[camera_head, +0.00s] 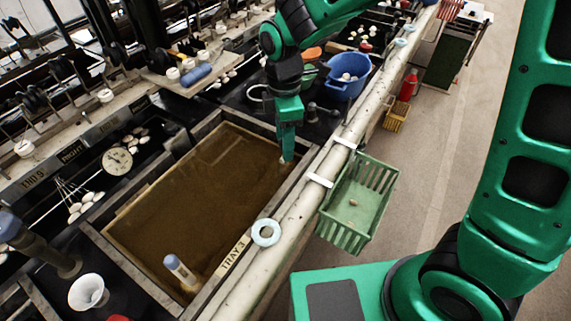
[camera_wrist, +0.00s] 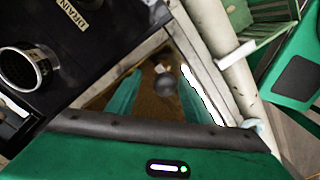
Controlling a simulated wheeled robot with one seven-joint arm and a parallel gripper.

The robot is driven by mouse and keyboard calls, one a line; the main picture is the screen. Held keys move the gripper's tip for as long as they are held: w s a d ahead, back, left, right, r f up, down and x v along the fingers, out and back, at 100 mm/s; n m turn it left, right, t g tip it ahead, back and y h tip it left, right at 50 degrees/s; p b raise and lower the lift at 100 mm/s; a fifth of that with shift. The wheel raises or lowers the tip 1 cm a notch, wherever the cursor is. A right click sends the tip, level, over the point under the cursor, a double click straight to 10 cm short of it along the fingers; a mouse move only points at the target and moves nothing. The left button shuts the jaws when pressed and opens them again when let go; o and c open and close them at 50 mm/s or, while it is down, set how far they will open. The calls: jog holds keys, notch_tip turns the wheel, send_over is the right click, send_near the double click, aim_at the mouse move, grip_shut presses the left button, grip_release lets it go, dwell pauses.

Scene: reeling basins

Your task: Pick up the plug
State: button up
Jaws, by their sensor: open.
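My gripper (camera_head: 286,157) points down into the far right corner of the basin of brown water (camera_head: 195,195). In the wrist view the green fingers of my gripper (camera_wrist: 163,74) stand apart. Between them, further off, is a dark grey rounded thing (camera_wrist: 166,85) with a small pale piece at its upper edge. It looks like the plug, but I cannot tell for sure. It appears at the brown water, and no finger is seen closed on it. In the head view it is not clear behind the fingers.
A pale pipe (camera_head: 300,192) runs along the basin's right side, with a green basket (camera_head: 382,182) hanging from it. A pale blue ring (camera_head: 266,232) lies by the TRAY 3 label. A blue tub (camera_head: 345,90) stands beyond.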

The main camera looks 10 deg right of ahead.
aim_at(286, 170)
jog(key=shift+s+d+f, duration=0.1)
jog(key=shift+s+f, duration=0.05)
jog(key=shift+f, duration=1.3)
jog(key=shift+s+d+f, duration=0.1)
jog(key=shift+f, duration=1.35)
jog(key=shift+c, duration=0.4)
jog(key=c, duration=0.9)
